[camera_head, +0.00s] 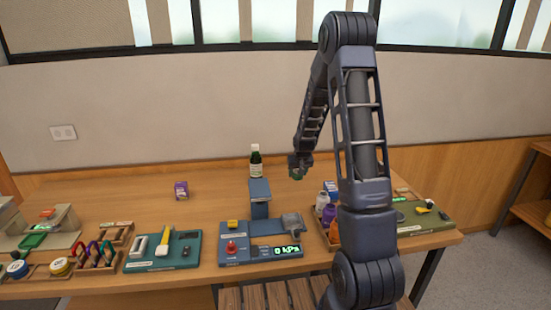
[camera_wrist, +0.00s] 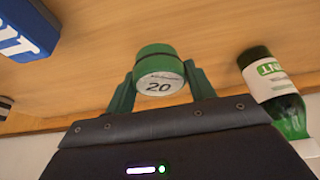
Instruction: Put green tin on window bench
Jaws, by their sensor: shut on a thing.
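My gripper (camera_wrist: 160,82) is shut on the green tin (camera_wrist: 158,66), with one finger on each side of it. The tin is small and round, with a pale face marked 20. In the head view my gripper (camera_head: 298,168) hangs over the back part of the long wooden bench (camera_head: 115,200), which runs along the wall under the windows.
A green bottle (camera_head: 255,161) stands left of my gripper and also shows close in the wrist view (camera_wrist: 275,88). Trays and a gauge station (camera_head: 260,240) fill the front edge. The back left is mostly clear.

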